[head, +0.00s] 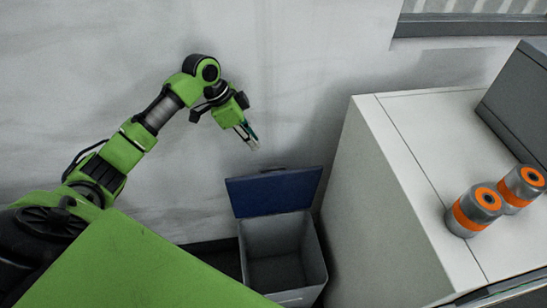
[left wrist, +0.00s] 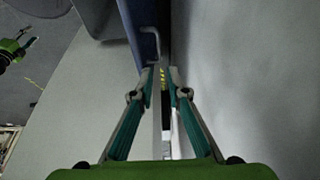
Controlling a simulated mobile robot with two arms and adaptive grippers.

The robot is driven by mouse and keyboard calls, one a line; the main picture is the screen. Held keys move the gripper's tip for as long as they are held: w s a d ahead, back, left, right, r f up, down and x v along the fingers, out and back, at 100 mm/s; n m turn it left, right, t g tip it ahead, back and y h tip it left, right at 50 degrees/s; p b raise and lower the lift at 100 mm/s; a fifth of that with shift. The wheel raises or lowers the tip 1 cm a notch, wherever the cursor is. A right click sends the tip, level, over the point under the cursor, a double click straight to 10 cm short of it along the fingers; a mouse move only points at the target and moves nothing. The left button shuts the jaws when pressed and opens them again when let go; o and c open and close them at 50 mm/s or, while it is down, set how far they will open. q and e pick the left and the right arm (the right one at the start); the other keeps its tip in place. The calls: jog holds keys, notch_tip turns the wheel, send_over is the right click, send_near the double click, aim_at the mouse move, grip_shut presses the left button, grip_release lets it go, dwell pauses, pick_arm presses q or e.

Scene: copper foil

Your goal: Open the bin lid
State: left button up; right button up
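The bin (head: 285,240) is a grey box on the floor with an open top, its empty-looking inside showing. Its dark blue lid (head: 275,192) is raised and stands up at the back edge, with a small handle at its upper edge. My left gripper (head: 246,136) is above and a little left of the lid, apart from it, near the wall. In the left wrist view, the left gripper (left wrist: 162,76) has a gap between its fingertips and holds nothing I can make out. The lid (left wrist: 138,30) and its bent grey handle (left wrist: 152,40) are just beyond the fingertips.
A white cabinet (head: 385,220) stands close to the right of the bin. Two grey and orange cans (head: 473,210) and a grey box (head: 520,100) are on top of it. A pale wall (head: 300,60) is close behind the bin and gripper.

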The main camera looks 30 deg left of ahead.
pick_arm(q)
jog(key=x, duration=0.3)
jog(key=p+x, duration=0.1)
jog(key=x, duration=0.1)
jog(key=shift+s+d+f, duration=0.3)
jog(key=shift+f, duration=0.05)
jog(key=x, duration=0.6)
jog(key=shift+w+a+p, duration=0.15)
jog(key=shift+w+p, duration=0.05)
jog(key=shift+p, duration=0.2)
jog(key=shift+w+f, duration=0.1)
jog(key=shift+f, duration=0.2)
jog(key=shift+d+f, duration=0.2)
jog(key=shift+f, duration=0.1)
pick_arm(e)
jog(key=shift+s+a+r, duration=0.15)
jog(key=shift+s+r, duration=0.15)
jog(key=shift+r, duration=0.2)
jog(key=shift+s+a+r, duration=0.15)
jog(key=shift+s+r, duration=0.1)
jog(key=shift+r, duration=0.25)
pick_arm(q)
grip_shut()
pick_arm(e)
jog(key=shift+s, duration=0.25)
